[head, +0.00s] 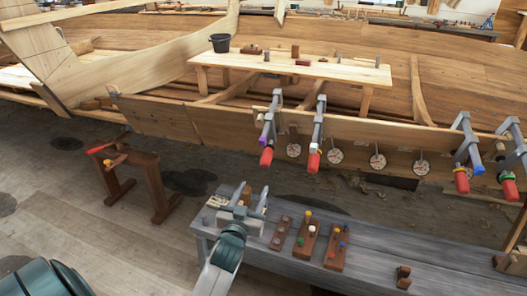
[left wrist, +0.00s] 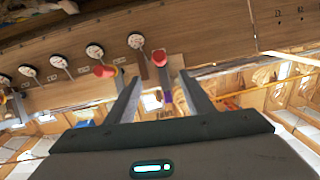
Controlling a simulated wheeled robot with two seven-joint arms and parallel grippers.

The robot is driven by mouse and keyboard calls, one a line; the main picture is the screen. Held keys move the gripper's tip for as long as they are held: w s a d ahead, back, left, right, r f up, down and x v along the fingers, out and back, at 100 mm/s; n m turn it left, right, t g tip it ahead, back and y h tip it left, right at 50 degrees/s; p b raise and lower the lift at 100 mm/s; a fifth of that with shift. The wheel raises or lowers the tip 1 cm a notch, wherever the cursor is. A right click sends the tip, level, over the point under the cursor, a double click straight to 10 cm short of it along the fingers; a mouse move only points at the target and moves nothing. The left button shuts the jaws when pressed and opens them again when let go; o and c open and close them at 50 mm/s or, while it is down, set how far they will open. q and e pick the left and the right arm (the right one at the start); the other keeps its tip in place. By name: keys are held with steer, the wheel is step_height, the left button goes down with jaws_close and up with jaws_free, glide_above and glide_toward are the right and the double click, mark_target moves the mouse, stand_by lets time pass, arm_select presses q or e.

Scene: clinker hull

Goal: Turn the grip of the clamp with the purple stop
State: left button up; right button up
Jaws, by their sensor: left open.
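The clamp with the purple stop (head: 263,139) is the leftmost of the grey clamps on the edge of the hull plank. In the left wrist view the red grip (left wrist: 160,60) and the purple stop (left wrist: 167,97) show beyond and between the open fingers (left wrist: 160,85). Nothing is between the fingertips themselves. My right gripper is not in view.
A similar clamp (head: 317,132) with a red grip stands just to the right; clamps with a blue stop (head: 477,168) and a green ring (head: 508,175) are farther right. Round discs (head: 335,156) line the plank. A grey bench (head: 375,240) with peg blocks lies below.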

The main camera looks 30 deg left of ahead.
mark_target(264, 165)
arm_select(q)
steer(key=shift+d, duration=0.1)
stand_by(0.3)
steer(key=p+x, duration=0.1)
steer(key=x, duration=1.5)
steer(key=shift+p, duration=0.4)
steer(key=shift+w+a, duration=0.3)
steer(key=shift+w, duration=0.4)
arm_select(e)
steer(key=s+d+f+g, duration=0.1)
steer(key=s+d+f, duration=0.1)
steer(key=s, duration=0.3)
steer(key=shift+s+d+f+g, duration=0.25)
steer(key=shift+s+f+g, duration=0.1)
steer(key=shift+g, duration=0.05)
arm_select(q)
steer(key=c, duration=1)
